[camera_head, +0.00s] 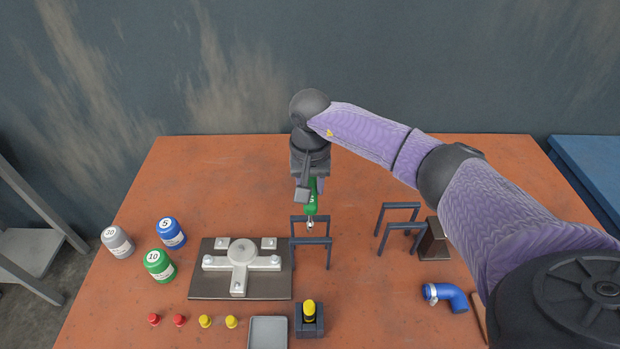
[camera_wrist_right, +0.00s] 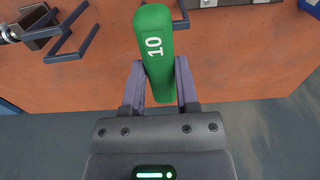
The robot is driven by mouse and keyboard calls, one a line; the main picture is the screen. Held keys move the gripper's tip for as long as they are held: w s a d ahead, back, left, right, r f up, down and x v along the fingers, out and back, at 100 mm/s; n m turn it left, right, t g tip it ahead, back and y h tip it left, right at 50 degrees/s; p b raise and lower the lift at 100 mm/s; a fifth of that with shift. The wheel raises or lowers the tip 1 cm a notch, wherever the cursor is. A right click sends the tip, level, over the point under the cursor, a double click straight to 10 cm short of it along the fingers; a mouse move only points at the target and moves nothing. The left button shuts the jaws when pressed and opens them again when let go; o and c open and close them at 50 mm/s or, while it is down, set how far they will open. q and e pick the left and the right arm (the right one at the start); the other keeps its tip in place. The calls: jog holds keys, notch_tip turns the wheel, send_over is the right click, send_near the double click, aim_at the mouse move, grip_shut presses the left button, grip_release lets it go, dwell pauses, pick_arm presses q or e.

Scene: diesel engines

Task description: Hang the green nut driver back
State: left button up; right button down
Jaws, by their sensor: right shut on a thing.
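The green nut driver (camera_head: 311,203) is upright, handle up and metal socket down, above the table near the middle. Its green handle marked 10 also shows in the right wrist view (camera_wrist_right: 154,48). My right gripper (camera_head: 309,184) is shut on the handle, one finger on each side of it (camera_wrist_right: 160,82). The driver's tip overlaps a dark two-bar rack (camera_head: 312,241) in the head view; I cannot tell whether it touches the bars. A second dark two-bar rack (camera_head: 401,227) stands to the right, empty. My left gripper is out of view.
A grey fixture plate (camera_head: 214,287) is left of the near rack. Grey (camera_head: 117,242), blue (camera_head: 171,234) and green (camera_head: 159,266) canisters stand further left. A blue hose elbow (camera_head: 447,296) lies at right. A grey tray (camera_head: 268,333) is in front. The table's back is clear.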

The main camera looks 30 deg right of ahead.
aim_at(310, 223)
notch_tip(310, 223, down, 9)
jog(key=b, duration=0.7)
jog(key=shift+f+b, duration=0.25)
jog(key=shift+b, duration=0.05)
jog(key=shift+f, duration=0.15)
